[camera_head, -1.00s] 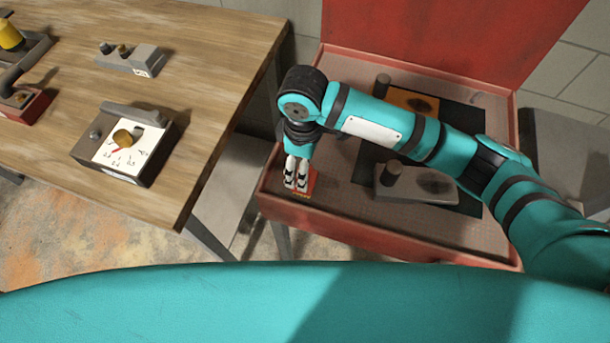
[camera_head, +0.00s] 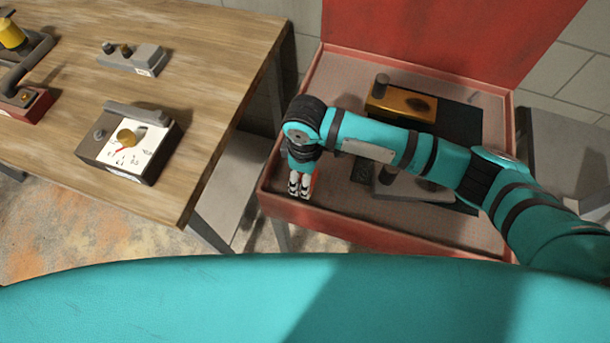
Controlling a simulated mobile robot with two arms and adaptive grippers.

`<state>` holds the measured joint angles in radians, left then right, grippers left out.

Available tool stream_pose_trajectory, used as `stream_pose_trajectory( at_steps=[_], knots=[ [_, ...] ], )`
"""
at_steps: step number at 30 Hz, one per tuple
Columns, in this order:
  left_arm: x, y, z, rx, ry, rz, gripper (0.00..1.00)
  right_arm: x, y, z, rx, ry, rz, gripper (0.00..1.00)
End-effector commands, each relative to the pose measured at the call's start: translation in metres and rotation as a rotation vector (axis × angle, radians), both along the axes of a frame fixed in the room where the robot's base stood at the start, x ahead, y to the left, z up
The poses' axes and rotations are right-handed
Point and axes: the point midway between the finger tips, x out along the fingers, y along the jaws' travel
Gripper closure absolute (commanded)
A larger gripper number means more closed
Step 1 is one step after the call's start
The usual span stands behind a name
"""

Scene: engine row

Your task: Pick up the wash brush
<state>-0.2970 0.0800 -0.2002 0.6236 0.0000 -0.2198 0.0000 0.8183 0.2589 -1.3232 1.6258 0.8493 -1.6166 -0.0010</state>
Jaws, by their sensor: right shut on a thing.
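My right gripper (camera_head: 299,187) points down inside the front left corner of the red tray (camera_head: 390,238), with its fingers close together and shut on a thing. A small red piece (camera_head: 315,181) shows just beside and behind the fingers, and I take it to be the wash brush. The fingers and wrist hide most of it, so its bristles and full shape cannot be made out. I cannot tell whether it touches the tray floor. My left gripper is out of view.
The wooden table (camera_head: 210,60) at left holds a dial gauge box (camera_head: 128,146) and a small grey fixture (camera_head: 133,58). A gap separates table and tray.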

Motion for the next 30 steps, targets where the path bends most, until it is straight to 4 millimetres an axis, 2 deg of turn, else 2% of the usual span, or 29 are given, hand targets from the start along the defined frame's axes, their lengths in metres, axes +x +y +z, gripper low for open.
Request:
stream_pose_trajectory(
  at_steps=[2,13,20,30],
  knots=[
    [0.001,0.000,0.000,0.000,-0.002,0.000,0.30,0.000,0.000,0.000,0.001,0.000,0.000,0.74],
    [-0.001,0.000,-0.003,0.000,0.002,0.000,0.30,0.001,0.001,0.005,0.002,-0.002,0.000,0.74],
    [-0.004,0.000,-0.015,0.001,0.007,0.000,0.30,0.001,0.001,0.032,0.004,-0.003,0.001,0.74],
    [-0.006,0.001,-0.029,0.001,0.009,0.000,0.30,-0.074,0.001,0.040,0.003,0.001,0.005,0.74]
  ],
)
